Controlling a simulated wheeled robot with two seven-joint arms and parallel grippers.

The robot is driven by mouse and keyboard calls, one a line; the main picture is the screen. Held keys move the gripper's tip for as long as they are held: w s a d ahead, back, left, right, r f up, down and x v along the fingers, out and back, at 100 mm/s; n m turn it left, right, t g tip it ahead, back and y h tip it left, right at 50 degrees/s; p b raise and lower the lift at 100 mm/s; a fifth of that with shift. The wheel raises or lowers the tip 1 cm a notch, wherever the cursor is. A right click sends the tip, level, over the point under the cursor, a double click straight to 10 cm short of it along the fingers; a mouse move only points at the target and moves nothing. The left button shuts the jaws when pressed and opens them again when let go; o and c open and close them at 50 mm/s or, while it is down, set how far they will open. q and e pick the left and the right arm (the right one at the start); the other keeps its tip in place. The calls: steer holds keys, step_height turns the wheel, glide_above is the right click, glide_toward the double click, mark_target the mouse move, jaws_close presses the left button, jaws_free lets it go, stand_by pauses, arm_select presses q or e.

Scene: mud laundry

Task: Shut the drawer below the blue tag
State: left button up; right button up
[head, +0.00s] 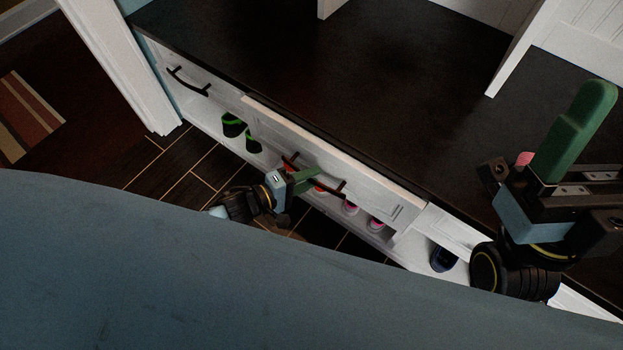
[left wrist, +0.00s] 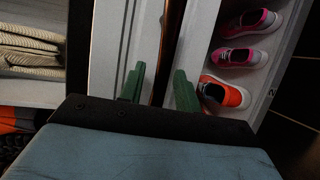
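The middle white drawer (head: 345,165) is under the dark bench top in the head view. Its front stands out a little from the bench, so it looks partly open. It has a dark bar handle (head: 332,188), partly covered by my left gripper (head: 308,178), which is at the drawer front. In the left wrist view the green fingers of my left gripper (left wrist: 159,84) are apart, with white panels and a dark gap beyond them. I cannot tell whether they touch the handle. My right gripper (head: 574,135) is raised at the right; its fingers overlap. I cannot make out a blue tag.
Another white drawer (head: 180,82) with a dark handle is at the left, looking closed. Below are green-and-black shoes (head: 233,125), pink shoes (head: 376,223) and a dark blue shoe (head: 443,259). Folded cloths (left wrist: 28,45) show in the left wrist view. The bench top (head: 380,80) is clear.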

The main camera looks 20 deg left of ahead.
arm_select(q)
steer(key=shift+w+d+f, duration=0.1)
steer(key=shift+w+d, duration=0.25)
jaws_close()
